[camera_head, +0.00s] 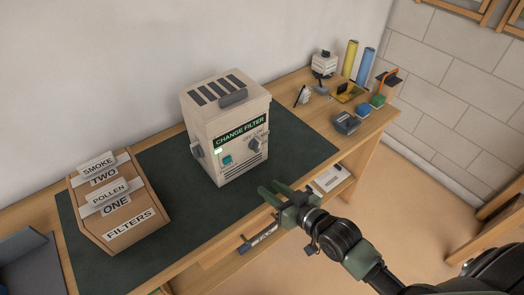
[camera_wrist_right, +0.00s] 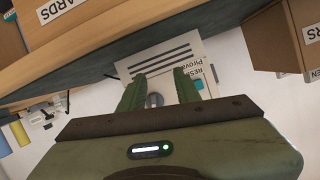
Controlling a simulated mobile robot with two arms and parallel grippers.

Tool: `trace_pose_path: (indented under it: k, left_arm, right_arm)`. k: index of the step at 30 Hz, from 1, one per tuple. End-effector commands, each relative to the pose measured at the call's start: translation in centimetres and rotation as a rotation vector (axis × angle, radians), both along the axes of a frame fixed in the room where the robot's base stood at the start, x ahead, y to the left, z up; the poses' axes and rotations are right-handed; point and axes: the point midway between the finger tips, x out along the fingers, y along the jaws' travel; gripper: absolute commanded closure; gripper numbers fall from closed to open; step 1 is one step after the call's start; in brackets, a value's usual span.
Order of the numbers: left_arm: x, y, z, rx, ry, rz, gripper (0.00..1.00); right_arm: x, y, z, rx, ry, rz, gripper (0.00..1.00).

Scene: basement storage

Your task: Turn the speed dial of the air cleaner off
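The air cleaner (camera_head: 212,125) is a cream box with top slots and a handle, standing on a dark mat. Its front has a "CHANGE FILTER" strip, a teal square (camera_head: 227,160), a small green light and a grey dial (camera_head: 257,143) at the right. In the right wrist view the air cleaner's front (camera_wrist_right: 175,50) appears upside down, and the dial (camera_wrist_right: 155,100) shows between the fingers, farther off. My right gripper (camera_head: 276,191) is open and empty in front of the air cleaner, below the dial and apart from it. My left gripper is not in view.
A cardboard box (camera_head: 142,210) labelled "FILTERS" holds cards on the left of the dark mat (camera_head: 105,265). Small tools and yellow and blue rolls (camera_head: 365,66) stand at the bench's right end. An open shelf (camera_head: 335,180) lies under the bench top. The mat's front right is clear.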

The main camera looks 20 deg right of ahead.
Motion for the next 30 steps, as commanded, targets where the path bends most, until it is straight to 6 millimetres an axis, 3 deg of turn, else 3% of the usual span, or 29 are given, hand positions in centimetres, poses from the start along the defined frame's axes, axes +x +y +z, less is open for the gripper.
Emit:
trace_pose_path:
  k: [3, 10, 24, 30]
  left_arm:
    - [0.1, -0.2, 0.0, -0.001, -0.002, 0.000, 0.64]
    - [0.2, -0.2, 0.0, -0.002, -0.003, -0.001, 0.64]
    - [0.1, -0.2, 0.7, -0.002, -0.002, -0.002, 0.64]
    - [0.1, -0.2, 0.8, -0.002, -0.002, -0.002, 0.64]
  right_arm:
    - [2.1, -1.5, 1.9, 0.082, -0.136, -0.013, 0.67]
    - [3.7, -3.0, 4.0, 0.162, -0.260, -0.031, 0.67]
    - [9.8, -0.8, 4.2, 0.166, -0.268, -0.031, 0.67]
    - [10.8, -0.5, 4.1, 0.165, -0.266, -0.031, 0.67]
